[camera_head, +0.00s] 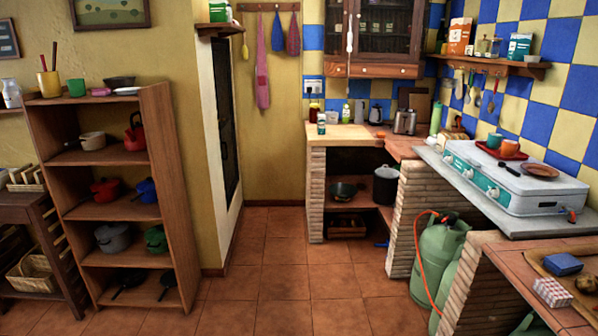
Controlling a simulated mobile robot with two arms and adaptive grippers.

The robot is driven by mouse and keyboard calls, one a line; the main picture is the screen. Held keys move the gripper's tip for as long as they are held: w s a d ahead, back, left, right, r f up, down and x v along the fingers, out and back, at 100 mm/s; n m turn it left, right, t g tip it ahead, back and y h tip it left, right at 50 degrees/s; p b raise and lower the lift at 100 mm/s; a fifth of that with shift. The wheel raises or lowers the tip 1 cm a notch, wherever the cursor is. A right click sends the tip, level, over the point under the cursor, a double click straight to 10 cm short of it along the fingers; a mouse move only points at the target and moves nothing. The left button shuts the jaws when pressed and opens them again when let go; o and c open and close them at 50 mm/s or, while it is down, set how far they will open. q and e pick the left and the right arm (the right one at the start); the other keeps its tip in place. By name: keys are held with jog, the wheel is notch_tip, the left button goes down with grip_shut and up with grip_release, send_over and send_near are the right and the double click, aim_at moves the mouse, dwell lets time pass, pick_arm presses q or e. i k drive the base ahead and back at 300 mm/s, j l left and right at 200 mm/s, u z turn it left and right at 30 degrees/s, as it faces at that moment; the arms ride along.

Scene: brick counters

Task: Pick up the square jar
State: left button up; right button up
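A small jar (321,123) with a white-and-green look stands near the front left edge of the wooden countertop at the back. A darker jar with a red lid (313,112) stands just behind it, to the left. Small jars (488,47) also stand on the wall shelf at the upper right. All are too small for me to tell which one is square. Neither of my grippers is in view.
The countertop (350,133) also holds a toaster (405,121) and bottles. A stove (515,177) and green gas cylinder (438,255) with an orange hose stand at right. A pot shelf (163,150) stands left. The tiled floor (285,270) between is clear.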

aim_at(492, 50)
jog(key=i+l, duration=0.2)
jog(key=i, duration=0.3)
jog(key=i+l, duration=0.2)
jog(key=i, duration=0.25)
jog(key=i+l, duration=0.2)
jog(key=i, duration=0.3)
jog(key=i+l, duration=0.15)
jog(key=i, duration=0.3)
jog(key=i+l, duration=0.2)
jog(key=i, duration=0.3)
jog(key=i+z, duration=0.2)
jog(key=z, duration=0.15)
jog(key=i+l+z, duration=0.1)
jog(key=z, duration=0.9)
jog(key=i+j, duration=0.05)
